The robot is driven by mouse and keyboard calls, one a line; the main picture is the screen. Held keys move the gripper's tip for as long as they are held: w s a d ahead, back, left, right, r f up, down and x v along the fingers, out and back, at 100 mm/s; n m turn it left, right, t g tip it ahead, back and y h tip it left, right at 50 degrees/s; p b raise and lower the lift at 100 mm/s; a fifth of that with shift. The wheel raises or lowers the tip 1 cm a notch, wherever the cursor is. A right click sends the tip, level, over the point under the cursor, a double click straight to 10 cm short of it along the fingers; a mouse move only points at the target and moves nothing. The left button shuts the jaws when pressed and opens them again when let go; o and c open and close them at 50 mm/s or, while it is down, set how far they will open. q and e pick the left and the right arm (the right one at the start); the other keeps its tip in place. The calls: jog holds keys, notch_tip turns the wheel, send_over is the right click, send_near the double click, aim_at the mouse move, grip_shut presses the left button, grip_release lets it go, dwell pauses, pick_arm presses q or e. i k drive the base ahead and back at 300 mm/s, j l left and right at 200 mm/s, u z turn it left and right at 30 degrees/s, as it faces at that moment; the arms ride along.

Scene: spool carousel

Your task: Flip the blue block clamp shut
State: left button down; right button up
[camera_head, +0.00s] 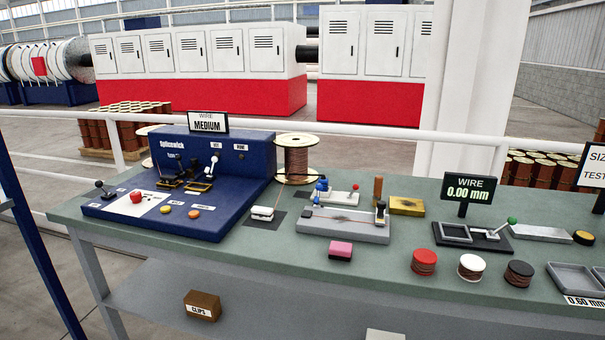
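A small light grey fixture (338,198) on the bench carries blue ball knobs (321,187) at its left end. A long grey block (343,228) lies in front of it, with a dark upright part (381,212) at its right end. The large blue splicing machine (232,182) at the left carries black and brass clamp parts (186,181) and small levers. I cannot tell which part is the blue block clamp, or whether it is open or shut. Neither of my grippers is in view.
A copper wire spool (297,157) stands behind a small white block (262,213). A pink block (340,251) and red (424,262), white (471,267) and black (519,273) small spools sit near the front edge. A wire gauge display (469,189) reads 0.00 mm.

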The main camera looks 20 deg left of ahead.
aim_at(319, 187)
jog(key=i+j, duration=1.05)
jog(key=i, duration=0.15)
